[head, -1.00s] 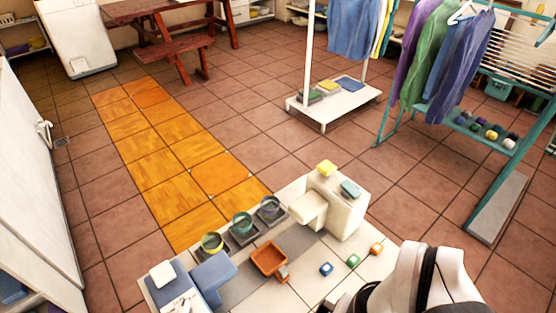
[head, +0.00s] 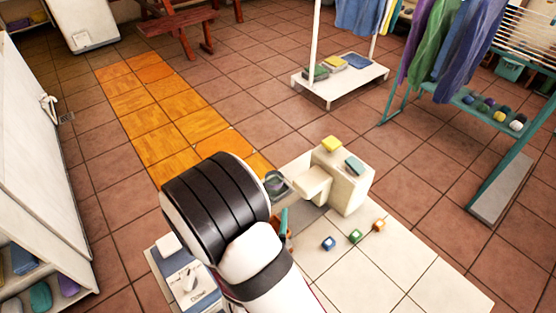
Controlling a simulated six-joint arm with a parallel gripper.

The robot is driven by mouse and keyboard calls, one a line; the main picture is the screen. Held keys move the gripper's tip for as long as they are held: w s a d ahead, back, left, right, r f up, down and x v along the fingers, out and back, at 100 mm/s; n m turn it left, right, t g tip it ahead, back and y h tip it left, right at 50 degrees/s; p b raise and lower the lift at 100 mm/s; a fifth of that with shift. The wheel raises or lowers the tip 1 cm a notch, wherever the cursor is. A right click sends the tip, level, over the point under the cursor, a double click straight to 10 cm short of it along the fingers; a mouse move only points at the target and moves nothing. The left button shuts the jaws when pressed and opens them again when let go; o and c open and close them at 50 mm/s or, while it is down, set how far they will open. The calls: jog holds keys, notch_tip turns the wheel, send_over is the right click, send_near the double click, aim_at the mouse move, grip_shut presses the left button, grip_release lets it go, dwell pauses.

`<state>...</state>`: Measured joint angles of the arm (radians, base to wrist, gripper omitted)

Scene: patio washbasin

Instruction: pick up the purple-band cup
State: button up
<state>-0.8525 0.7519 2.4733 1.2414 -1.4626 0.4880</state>
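One clear cup (head: 275,181) shows in the head view on a dark square pad, just right of my arm's large dark joint. Its band is too small and dim for me to be sure it is purple. The other cups along that row are hidden behind my arm. My gripper's fingertips cannot be made out. A narrow teal piece (head: 284,218) stands out beside my arm over the orange tray and may be part of my gripper. I cannot tell whether anything is held.
The orange tray (head: 289,236) is mostly covered by my arm. A cream block (head: 345,190) with a yellow sponge (head: 331,143) and a teal bar (head: 355,164) stands right of the cup.

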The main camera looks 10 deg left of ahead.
aim_at(275, 174)
jog(key=x, duration=1.5)
jog(key=shift+w+d+r, duration=0.25)
jog(key=shift+d, duration=0.05)
jog(key=c, duration=1.4)
jog(key=shift+r, duration=0.1)
